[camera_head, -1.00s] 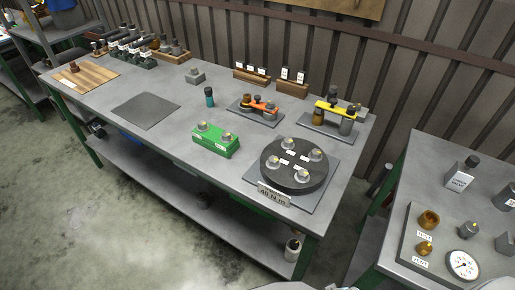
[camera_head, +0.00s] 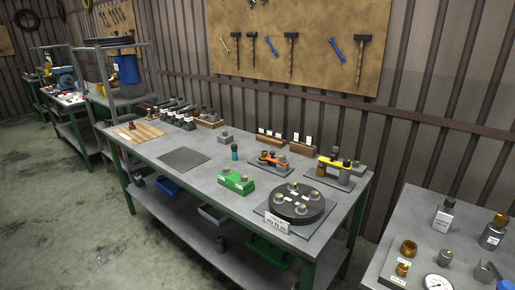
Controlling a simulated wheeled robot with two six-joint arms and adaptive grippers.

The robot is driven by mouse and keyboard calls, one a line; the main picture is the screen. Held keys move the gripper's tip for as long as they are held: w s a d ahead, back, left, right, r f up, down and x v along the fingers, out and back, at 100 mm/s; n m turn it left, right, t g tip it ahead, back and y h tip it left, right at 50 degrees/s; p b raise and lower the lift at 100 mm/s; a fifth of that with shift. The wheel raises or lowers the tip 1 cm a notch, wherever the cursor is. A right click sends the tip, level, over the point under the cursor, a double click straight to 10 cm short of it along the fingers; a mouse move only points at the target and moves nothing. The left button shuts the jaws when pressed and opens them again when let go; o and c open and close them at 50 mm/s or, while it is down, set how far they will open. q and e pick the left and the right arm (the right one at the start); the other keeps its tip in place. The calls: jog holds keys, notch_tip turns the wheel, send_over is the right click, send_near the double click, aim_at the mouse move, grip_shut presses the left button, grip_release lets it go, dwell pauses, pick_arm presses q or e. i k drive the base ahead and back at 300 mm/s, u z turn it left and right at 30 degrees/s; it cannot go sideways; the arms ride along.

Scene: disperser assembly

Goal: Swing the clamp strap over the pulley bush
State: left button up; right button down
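A yellow clamp strap (camera_head: 338,162) lies across a fixture on a grey plate near the back right of the long bench. A bronze bush-like part (camera_head: 321,169) stands at its left end and a grey cylinder (camera_head: 344,178) at its right. An orange strap (camera_head: 272,159) sits on a similar smaller fixture to its left, with a bronze part at its left end. Which bronze part is the pulley bush, I cannot tell; another bronze bush (camera_head: 408,248) stands on the right table. Neither of my grippers is in view.
A black round disc (camera_head: 296,216) with several pegs sits at the bench's front right, behind a torque label (camera_head: 277,225). A green block (camera_head: 236,181), teal-bodied bottle (camera_head: 234,152) and dark mat (camera_head: 184,157) are further left. A gap separates the bench from the right table (camera_head: 420,215).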

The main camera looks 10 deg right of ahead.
aim_at(271, 158)
jog(key=u, duration=0.45)
jog(key=i, duration=0.5)
jog(key=u, duration=0.25)
